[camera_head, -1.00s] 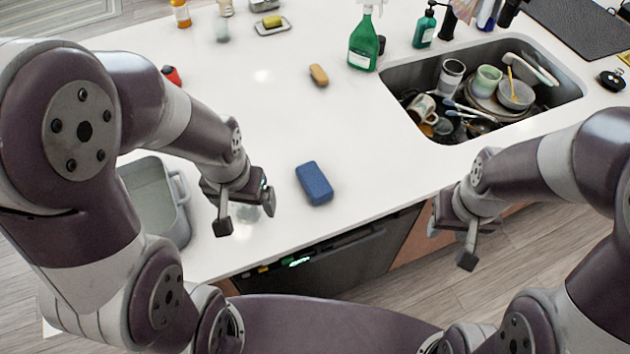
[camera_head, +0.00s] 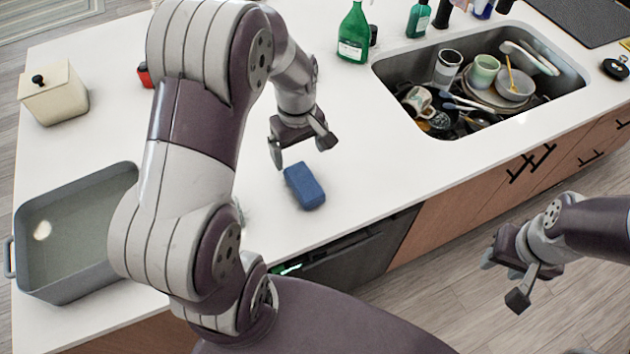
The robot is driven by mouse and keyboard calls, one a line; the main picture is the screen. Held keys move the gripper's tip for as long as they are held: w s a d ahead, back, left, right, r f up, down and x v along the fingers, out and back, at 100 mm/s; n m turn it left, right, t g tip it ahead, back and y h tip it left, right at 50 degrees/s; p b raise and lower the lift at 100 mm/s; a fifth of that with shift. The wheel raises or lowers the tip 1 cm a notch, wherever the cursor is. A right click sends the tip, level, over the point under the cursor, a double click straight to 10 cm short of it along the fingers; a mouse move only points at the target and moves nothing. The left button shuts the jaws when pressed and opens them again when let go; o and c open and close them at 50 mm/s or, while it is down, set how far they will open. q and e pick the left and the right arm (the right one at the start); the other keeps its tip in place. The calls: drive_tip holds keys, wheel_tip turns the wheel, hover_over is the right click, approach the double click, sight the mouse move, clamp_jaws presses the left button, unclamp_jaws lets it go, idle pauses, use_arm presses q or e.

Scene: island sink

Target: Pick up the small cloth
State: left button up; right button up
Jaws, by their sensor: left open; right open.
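A blue, rounded, block-shaped item (camera_head: 305,187) lies on the white counter near its front edge. It may be the small cloth; no other cloth can be made out. My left gripper (camera_head: 301,151) is open and empty, fingers pointing down, just above and behind the blue item in the picture. It looks apart from it, though the exact height is hard to tell. My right gripper (camera_head: 503,281) is open and empty, out over the floor in front of the cabinets. My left arm hides part of the counter.
A sink (camera_head: 384,70) full of dishes is at the right, with a green spray bottle (camera_head: 353,36) beside it. A grey basin (camera_head: 75,205) and a lidded cream box (camera_head: 55,92) stand left. A red object (camera_head: 144,75) is near my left arm. The counter right of the blue item is clear.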

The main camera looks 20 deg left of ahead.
sight(303, 180)
use_arm(q)
drive_tip(key=f, duration=0.4)
drive_tip(key=f+p, duration=0.1)
drive_tip(key=f, duration=0.2)
drive_tip(key=f+p, duration=0.1)
drive_tip(key=f, duration=0.3)
drive_tip(key=shift+d+f, duration=0.25)
drive_tip(key=shift+f, duration=0.1)
drive_tip(key=shift+w+f, duration=0.1)
drive_tip(key=shift+f, duration=0.15)
drive_tip(key=c, duration=1)
